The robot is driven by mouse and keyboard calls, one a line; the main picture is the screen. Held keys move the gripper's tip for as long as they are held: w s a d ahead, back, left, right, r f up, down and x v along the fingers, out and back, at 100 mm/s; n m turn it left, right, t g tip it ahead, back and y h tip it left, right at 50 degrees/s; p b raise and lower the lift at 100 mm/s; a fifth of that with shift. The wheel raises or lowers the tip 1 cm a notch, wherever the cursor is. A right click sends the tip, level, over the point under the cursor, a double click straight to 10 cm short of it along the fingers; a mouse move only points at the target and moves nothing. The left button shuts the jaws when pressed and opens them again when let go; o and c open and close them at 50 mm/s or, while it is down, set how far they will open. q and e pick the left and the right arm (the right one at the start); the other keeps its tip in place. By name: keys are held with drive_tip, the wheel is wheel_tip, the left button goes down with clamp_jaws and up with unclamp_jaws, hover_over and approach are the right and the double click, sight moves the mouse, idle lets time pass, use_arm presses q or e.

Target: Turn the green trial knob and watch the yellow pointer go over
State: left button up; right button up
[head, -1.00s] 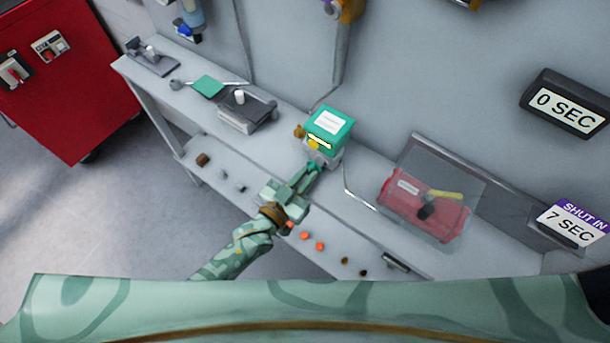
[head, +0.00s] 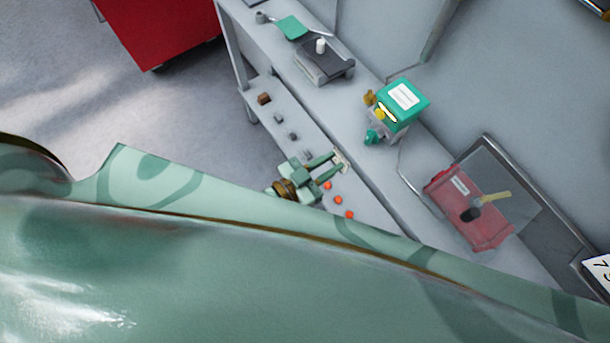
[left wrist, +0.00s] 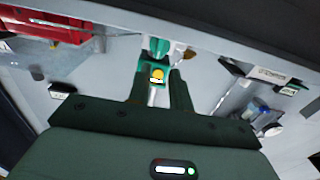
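The actuator (head: 404,100) is a green-topped box with a white label, standing on the bench. Its green knob (head: 373,137) sticks out low on the front. The yellow pointer (head: 380,114) shows above the knob, beside a pale window strip. My left gripper (head: 335,165) is in front of the bench, apart from the knob, with its two fingers spread and nothing between them. In the left wrist view, the yellow pointer (left wrist: 157,74) shows beyond the gap between the open fingers (left wrist: 158,88). My right gripper is not in view.
A red valve body (head: 467,205) with a yellow lever sits behind a clear panel to the right. A dark box (head: 325,62) stands to the left on the bench. Small orange parts (head: 338,200) lie on the lower shelf. A red cabinet (head: 160,30) stands at the far left.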

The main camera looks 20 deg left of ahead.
use_arm(q)
drive_tip(key=v, duration=0.7)
idle(0.3)
